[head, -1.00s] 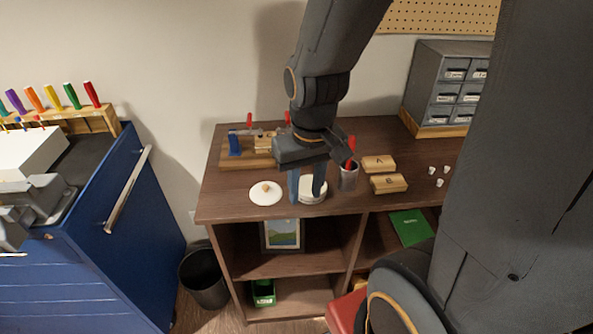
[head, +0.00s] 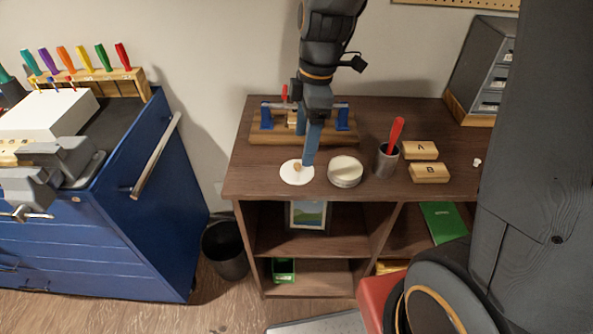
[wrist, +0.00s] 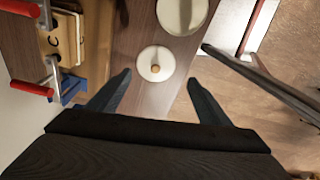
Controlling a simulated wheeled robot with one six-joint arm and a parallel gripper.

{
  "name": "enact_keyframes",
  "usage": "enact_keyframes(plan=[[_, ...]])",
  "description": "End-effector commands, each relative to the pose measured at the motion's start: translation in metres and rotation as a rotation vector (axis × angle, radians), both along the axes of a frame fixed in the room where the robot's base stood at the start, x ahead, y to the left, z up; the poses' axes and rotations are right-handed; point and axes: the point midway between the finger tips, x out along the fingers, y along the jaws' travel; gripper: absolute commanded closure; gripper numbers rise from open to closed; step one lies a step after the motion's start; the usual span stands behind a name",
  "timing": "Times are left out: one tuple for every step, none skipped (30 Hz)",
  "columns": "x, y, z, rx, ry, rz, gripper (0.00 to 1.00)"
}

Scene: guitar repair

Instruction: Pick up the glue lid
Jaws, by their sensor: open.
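The glue lid (head: 297,173) is a flat white disc with a small tan knob in its middle. It lies flat on the brown shelf top near the front left edge. In the wrist view the lid (wrist: 155,63) sits ahead of and between my fingers. My gripper (head: 308,160) points down at the lid's right side in the head view, and one finger hides part of the other. My gripper (wrist: 157,90) is open and empty in the wrist view. A round glue pot (head: 345,172) with a pale top stands just right of the lid.
A metal cup (head: 386,160) with a red-handled tool stands right of the pot, near wooden blocks A (head: 420,150) and B (head: 429,173). A wooden jig (head: 275,136) with blue and red clamps stands behind. The shelf's front edge (head: 300,200) is close.

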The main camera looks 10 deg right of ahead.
Motion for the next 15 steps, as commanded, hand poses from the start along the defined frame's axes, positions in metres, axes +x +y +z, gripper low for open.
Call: enact_keyframes(plan=[[0.001,0.002,-0.001,0.002,-0.001,0.023,0.28],[0.002,0.003,-0.002,0.003,-0.001,0.033,0.28],[0.002,0.003,-0.004,0.004,-0.001,0.042,0.28],[0.002,0.004,-0.006,0.004,-0.002,0.046,0.28],[0.002,0.004,-0.008,0.005,0.000,0.048,0.28],[0.002,0.005,-0.012,0.005,0.001,0.048,0.28],[0.002,0.005,-0.015,0.004,0.001,0.048,0.28],[0.002,0.006,-0.018,0.004,0.000,0.047,0.28],[0.002,0.006,-0.022,0.004,0.001,0.047,0.28],[0.002,0.006,-0.024,0.004,0.001,0.047,0.28],[0.002,0.006,-0.026,0.004,0.000,0.047,0.28],[0.003,0.007,-0.028,0.004,-0.002,0.047,0.28],[0.003,0.007,-0.030,0.004,-0.001,0.047,0.28],[0.003,0.007,-0.032,0.003,0.000,0.047,0.28],[0.004,0.008,-0.036,0.003,0.001,0.047,0.28]])
